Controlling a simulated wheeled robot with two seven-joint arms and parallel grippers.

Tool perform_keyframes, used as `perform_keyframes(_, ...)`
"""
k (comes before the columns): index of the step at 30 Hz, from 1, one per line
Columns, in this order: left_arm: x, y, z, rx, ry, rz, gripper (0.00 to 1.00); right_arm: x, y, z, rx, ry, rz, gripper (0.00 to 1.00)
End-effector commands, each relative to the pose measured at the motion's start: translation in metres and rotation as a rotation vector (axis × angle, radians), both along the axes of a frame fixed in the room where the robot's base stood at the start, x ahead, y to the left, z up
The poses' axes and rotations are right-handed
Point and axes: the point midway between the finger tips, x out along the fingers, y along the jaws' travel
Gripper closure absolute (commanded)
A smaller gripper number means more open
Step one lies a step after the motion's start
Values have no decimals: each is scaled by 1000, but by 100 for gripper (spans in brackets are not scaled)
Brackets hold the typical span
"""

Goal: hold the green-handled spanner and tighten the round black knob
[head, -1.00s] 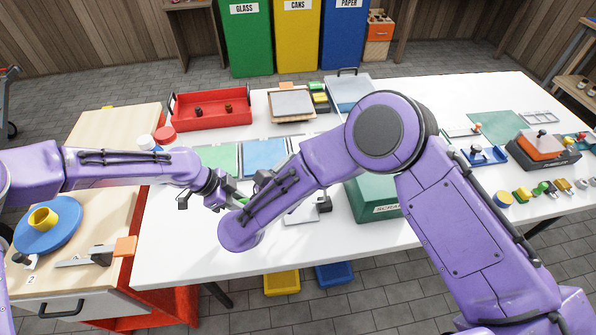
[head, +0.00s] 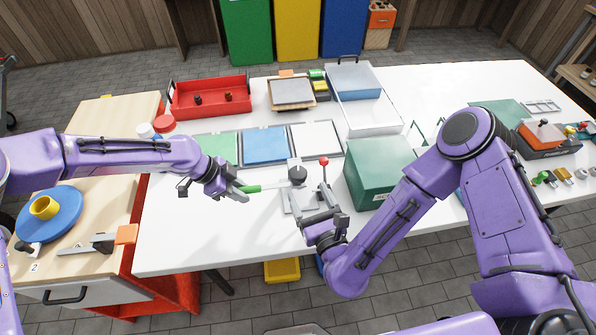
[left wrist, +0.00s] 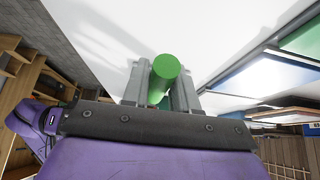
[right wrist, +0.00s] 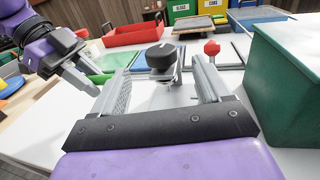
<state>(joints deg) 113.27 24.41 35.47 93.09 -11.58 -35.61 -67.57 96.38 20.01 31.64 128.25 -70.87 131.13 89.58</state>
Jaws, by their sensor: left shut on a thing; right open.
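The green-handled spanner (head: 252,188) is in my left gripper (head: 236,189), which is shut on its handle. The handle end (left wrist: 166,66) shows between the jaws in the left wrist view. The spanner's steel part points right, toward the round black knob (head: 297,174); whether it touches the fixture is unclear. The knob stands on a small metal fixture with a pale base plate (head: 300,200). My right gripper (head: 318,212) is open, in front of the knob. In the right wrist view the black knob (right wrist: 160,55) appears between and beyond the open fingers (right wrist: 162,78).
A red ball-topped lever (head: 323,161) stands just right of the knob. A green box (head: 378,172) is close to the right gripper. Flat green, blue and white trays (head: 265,145) lie behind. The white bench front is clear.

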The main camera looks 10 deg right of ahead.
Motion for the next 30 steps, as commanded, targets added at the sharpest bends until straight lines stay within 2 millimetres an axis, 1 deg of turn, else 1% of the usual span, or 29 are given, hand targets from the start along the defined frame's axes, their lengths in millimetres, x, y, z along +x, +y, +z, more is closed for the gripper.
perform_keyframes(1, 0, 0, 0, -1, 0, 1, 94, 13, 2, 1, 0, -3, -3, 24)
perform_keyframes(3, 0, 0, 0, -1, 0, 1, 94, 30, 5, 1, -2, -4, -3, 24)
perform_keyframes(6, 0, 0, 0, -1, 0, 1, 94, 52, 9, 1, -1, -3, -4, 24)
perform_keyframes(9, 0, 0, 0, -1, 0, 1, 94, 67, 12, 0, 0, -2, -3, 24)
perform_keyframes(12, 0, 0, 0, -1, 0, 1, 94, 77, 15, 0, 0, -1, -2, 24)
perform_keyframes(14, 0, 0, 0, -1, 0, 1, 94, 79, 15, 0, 1, 0, -3, 24)
perform_keyframes(21, 0, 0, 0, -1, 0, 1, 94, 80, 15, 0, 0, 1, -2, 24)
perform_keyframes(23, 0, 0, 0, -1, 0, 1, 94, 80, 15, 0, 0, 1, -2, 43)
perform_keyframes(24, 0, 0, 0, 0, 0, 1, 94, 80, 15, 0, 0, 1, -2, 56)
perform_keyframes(26, 0, 0, 0, 0, 0, 1, 94, 80, 15, 0, 0, 1, -2, 74)
perform_keyframes(30, 0, 0, 0, 0, 0, 1, 94, 80, 15, 0, 0, 1, -4, 74)
